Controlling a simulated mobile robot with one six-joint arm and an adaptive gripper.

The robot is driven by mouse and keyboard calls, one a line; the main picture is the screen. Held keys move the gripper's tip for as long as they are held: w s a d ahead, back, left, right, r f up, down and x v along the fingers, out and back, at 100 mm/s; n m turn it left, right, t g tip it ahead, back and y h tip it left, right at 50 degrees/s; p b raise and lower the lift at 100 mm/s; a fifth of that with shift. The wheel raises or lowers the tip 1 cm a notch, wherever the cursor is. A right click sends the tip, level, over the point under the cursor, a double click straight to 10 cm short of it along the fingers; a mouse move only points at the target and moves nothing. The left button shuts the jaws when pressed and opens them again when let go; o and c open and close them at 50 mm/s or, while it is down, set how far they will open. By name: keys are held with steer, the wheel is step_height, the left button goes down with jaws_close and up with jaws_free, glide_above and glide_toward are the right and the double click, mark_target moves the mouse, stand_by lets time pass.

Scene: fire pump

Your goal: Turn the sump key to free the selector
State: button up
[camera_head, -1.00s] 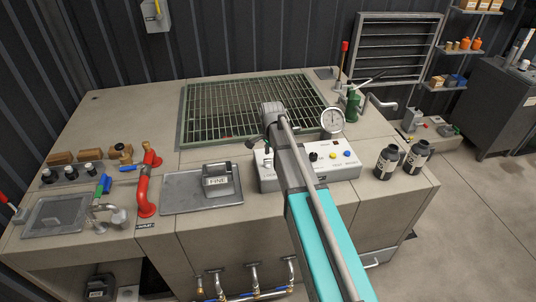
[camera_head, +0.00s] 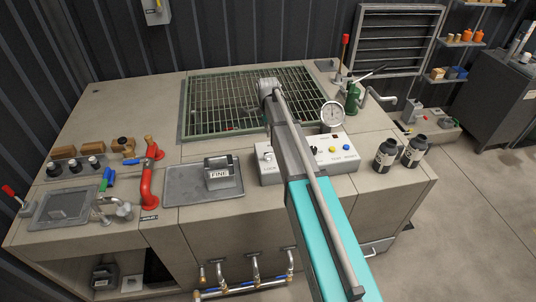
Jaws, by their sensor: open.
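A pale control box (camera_head: 345,167) stands at the front of the bench top. I cannot make out the selector for certain.
A green-framed grating (camera_head: 215,105) covers a pit behind the box. A FINE block (camera_head: 219,172) sits on a metal plate to the left. A red pipe (camera_head: 147,185) stands further left. A gauge (camera_head: 332,114) and two dark bottles (camera_head: 385,154) are to the right.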

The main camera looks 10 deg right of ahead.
mark_target(268, 153)
steer(key=shift+f+b, duration=6.75)
steer(key=shift+f, duration=0.1)
jaws_close()
